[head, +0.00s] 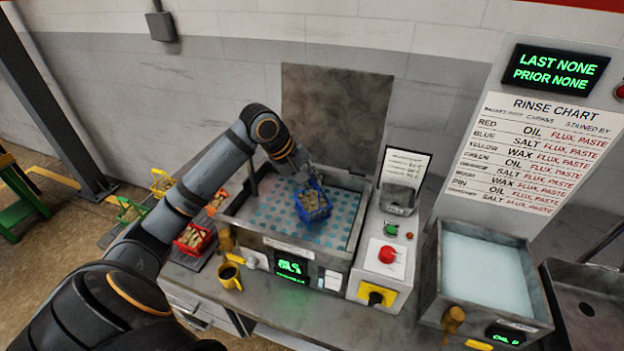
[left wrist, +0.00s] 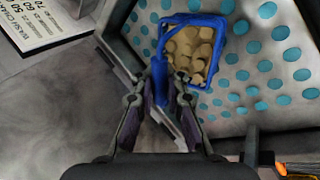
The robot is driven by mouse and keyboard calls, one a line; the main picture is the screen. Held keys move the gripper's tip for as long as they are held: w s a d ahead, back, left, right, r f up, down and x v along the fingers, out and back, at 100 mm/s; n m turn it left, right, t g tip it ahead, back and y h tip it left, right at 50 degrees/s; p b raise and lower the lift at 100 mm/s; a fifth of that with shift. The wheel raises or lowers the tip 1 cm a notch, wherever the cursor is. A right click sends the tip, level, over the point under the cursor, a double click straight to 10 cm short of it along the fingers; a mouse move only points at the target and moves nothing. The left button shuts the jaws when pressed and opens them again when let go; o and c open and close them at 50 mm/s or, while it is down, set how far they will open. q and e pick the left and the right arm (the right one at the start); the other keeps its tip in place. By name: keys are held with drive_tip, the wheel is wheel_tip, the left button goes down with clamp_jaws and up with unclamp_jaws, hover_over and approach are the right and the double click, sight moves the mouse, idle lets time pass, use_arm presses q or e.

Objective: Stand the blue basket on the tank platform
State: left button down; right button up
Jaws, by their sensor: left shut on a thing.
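The blue basket (head: 313,206), filled with tan pieces, is over the tank platform (head: 268,212), a pale perforated plate with teal holes inside the open tank. I cannot tell whether its bottom touches the plate. My left gripper (head: 303,176) is shut on the upright blue part at the basket's near side. In the left wrist view, the basket (left wrist: 192,48) hangs in front of the fingers (left wrist: 160,88), with the platform (left wrist: 285,68) around and behind it. The fingers partly hide the grip. My right gripper is not in view.
A red basket (head: 193,238), a green basket (head: 131,210) and a yellow basket (head: 162,183) stand to the left. A control box (head: 385,258) and a second tank (head: 485,268) are to the right.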

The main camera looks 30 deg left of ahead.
use_arm(q)
drive_tip(key=c, duration=1.4)
unclamp_jaws()
drive_tip(key=shift+s, duration=0.1)
drive_tip(key=shift+o, duration=0.2)
drive_tip(key=shift+a+r, duration=0.1)
drive_tip(key=shift+r, duration=0.15)
drive_tip(key=b+v, duration=0.4)
drive_tip(key=v, duration=0.7)
drive_tip(key=shift+s+r, duration=0.3)
